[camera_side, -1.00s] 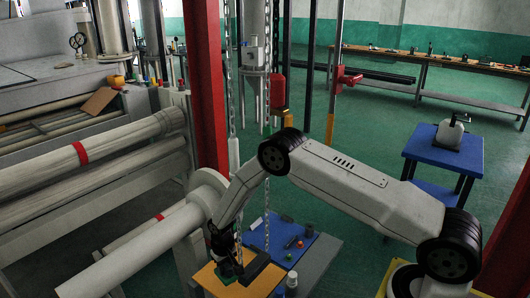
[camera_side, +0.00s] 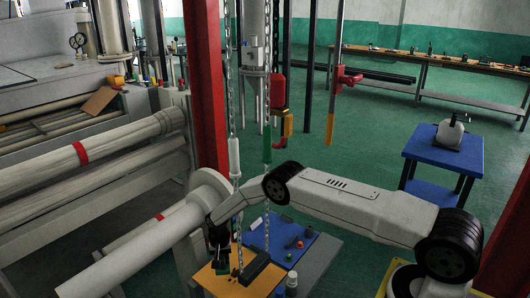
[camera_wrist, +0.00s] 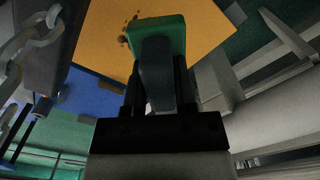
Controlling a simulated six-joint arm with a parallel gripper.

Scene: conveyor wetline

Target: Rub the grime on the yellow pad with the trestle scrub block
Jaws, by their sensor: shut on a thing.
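The yellow pad (camera_side: 207,281) lies at the bottom of the side view, and its orange-yellow face (camera_wrist: 200,30) fills the top of the wrist view. Dark grime specks (camera_wrist: 126,29) show on it, just left of the block. My gripper (camera_wrist: 158,95) is shut on the dark handle of the scrub block (camera_wrist: 160,28), whose green body points toward the pad. In the side view my gripper (camera_side: 218,248) is over the pad's left part. I cannot tell whether the block touches the pad.
A dark bar (camera_side: 256,268) lies along the pad's right side. Hanging chains (camera_side: 267,205) pass close to my wrist. A blue mat (camera_side: 272,240) with several small items lies behind the pad. Large pale rollers (camera_side: 140,250) stand to the left.

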